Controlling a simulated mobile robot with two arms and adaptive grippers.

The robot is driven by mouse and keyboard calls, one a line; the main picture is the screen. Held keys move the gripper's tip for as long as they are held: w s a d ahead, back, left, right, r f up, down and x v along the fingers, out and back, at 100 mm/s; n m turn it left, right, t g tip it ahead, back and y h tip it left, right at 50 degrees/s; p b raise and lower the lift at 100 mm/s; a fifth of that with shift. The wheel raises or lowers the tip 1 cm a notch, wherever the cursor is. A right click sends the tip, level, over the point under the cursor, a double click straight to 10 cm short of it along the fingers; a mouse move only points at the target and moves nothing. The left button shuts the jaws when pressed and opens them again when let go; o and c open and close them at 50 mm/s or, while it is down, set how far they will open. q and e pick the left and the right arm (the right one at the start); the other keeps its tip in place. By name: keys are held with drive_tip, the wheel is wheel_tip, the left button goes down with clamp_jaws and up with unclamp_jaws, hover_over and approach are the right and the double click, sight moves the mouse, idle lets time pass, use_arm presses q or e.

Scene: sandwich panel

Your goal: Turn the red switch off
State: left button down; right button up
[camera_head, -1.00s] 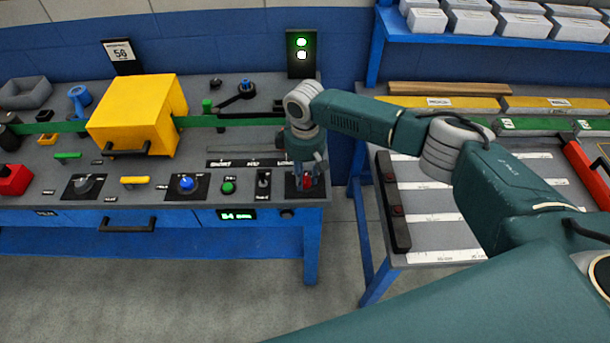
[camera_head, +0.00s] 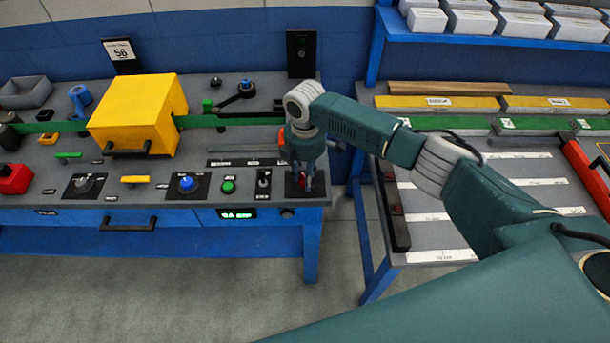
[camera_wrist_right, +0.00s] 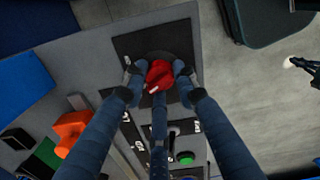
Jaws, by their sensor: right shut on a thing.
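The red switch (camera_wrist_right: 160,76) is a rotary knob on a black square plate (camera_wrist_right: 150,42) at the right end of the workbench panel. In the head view the red switch (camera_head: 304,182) is mostly hidden by my right gripper (camera_head: 305,181), which points down over it. In the right wrist view the fingers of my right gripper (camera_wrist_right: 159,78) are closed around the knob from both sides. A white mark on the knob points to the lower left in that view. My left gripper is not in view.
A black indicator box (camera_head: 301,53) on the wall is dark. A green button (camera_head: 228,187), a black toggle (camera_head: 264,182) and a blue knob (camera_head: 186,184) sit left of the switch. A yellow housing (camera_head: 137,114) stands farther left. A second table (camera_head: 440,200) stands to the right.

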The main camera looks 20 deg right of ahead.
sight(304, 177)
drive_tip(key=shift+n, duration=0.6)
drive_tip(key=o, duration=1.1)
drive_tip(key=shift+o, duration=0.2)
drive_tip(key=shift+r, duration=0.15)
wheel_tip(304, 177, up, 12)
drive_tip(key=shift+a+f, duration=0.1)
drive_tip(key=shift+f, duration=0.1)
